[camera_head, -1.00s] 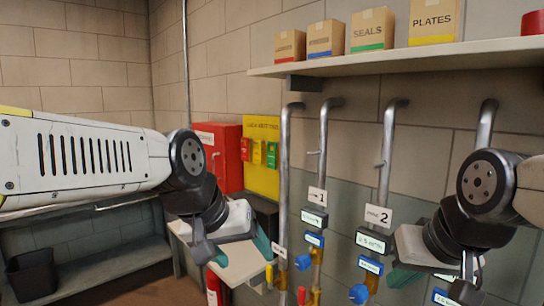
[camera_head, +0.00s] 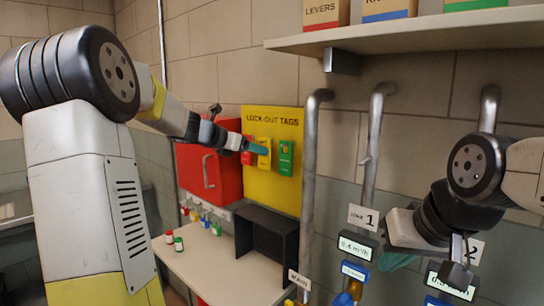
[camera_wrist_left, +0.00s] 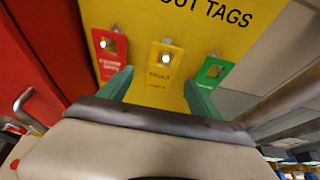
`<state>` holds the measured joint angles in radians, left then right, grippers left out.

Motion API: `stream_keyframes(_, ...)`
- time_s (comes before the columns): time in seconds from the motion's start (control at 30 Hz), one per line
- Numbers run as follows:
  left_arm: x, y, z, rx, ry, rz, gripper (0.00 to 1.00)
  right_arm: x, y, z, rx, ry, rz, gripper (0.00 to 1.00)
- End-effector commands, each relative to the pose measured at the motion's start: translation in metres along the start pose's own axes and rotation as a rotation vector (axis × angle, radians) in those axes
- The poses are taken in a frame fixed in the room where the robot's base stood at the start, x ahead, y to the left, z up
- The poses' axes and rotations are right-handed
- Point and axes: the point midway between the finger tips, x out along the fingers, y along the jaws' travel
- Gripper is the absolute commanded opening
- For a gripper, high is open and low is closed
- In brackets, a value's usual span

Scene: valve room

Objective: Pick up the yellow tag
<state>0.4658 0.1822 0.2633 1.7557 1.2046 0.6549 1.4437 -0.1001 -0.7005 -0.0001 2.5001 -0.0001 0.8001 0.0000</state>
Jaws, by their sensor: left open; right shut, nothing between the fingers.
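The yellow tag (camera_head: 264,153) hangs on the yellow lock-out tags board (camera_head: 270,192), between a red tag (camera_head: 247,151) and a green tag (camera_head: 286,158). In the left wrist view the yellow tag (camera_wrist_left: 164,62) hangs from a peg between my two teal fingertips. My left gripper (camera_wrist_left: 158,92) is open, its fingers pointing at the board. In the head view my left gripper (camera_head: 246,148) reaches to the board and partly covers the tags. I cannot tell if it touches the yellow tag. My right gripper (camera_head: 400,262) is shut and empty in front of the pipes.
A red cabinet (camera_head: 208,172) adjoins the board on the left. Below stand a table (camera_head: 196,256) with small bottles and a dark open box (camera_head: 268,240). Vertical pipes (camera_head: 310,170) rise right of the board, under a shelf (camera_head: 400,32).

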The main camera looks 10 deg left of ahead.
Motion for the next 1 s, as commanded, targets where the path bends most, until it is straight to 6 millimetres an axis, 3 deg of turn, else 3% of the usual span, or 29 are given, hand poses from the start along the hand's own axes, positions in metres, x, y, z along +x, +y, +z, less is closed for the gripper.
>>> stream_keyframes(0.4, 0.057, -0.002, -0.005, 0.003, 0.001, -0.005, 0.73, 0.000, 0.000, 0.000, 0.000, 0.000, 0.000, 0.00)
stream_keyframes(0.73, 0.066, -0.001, -0.005, 0.005, 0.001, -0.002, 0.73, 0.000, 0.000, 0.000, 0.000, 0.000, 0.000, 0.00)
stream_keyframes(0.77, 0.066, -0.001, -0.005, 0.005, 0.001, -0.002, 0.71, 0.000, 0.000, 0.000, 0.000, 0.000, 0.000, 0.00)
stream_keyframes(1.0, 0.066, -0.001, -0.005, 0.006, 0.001, -0.002, 0.24, 0.000, 0.000, 0.000, 0.000, 0.000, 0.000, 0.00)
